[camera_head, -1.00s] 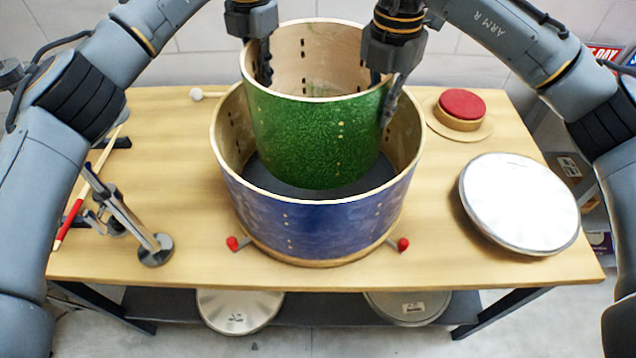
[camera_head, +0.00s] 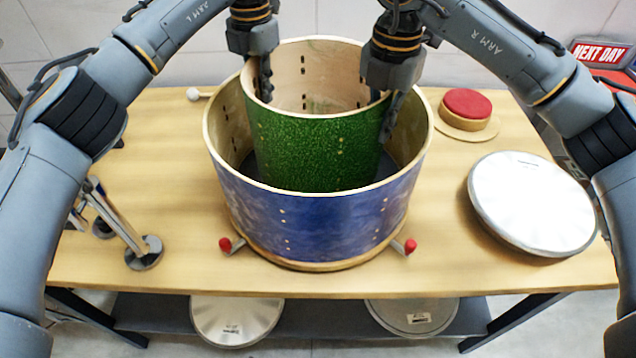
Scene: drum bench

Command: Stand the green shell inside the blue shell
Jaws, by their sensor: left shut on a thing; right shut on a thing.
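The green shell (camera_head: 318,150) is an open drum cylinder with a sparkly outside and pale wood inside. It is upright, its lower part within the blue shell (camera_head: 318,222), its rim above the blue rim. The blue shell stands upright on the bench. My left gripper (camera_head: 265,92) is shut on the green shell's wall at the left. My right gripper (camera_head: 386,110) is shut on its wall at the right. The green shell's bottom edge is hidden behind the blue shell's front wall, so I cannot tell whether it touches the bottom.
The wooden bench (camera_head: 180,190) carries a round white drumhead (camera_head: 532,203) at right and a red-topped round pad (camera_head: 466,108) behind it. A metal stand (camera_head: 140,245) is at left. Red-tipped pegs (camera_head: 410,246) flank the blue shell. Round discs (camera_head: 238,320) lie on the shelf below.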

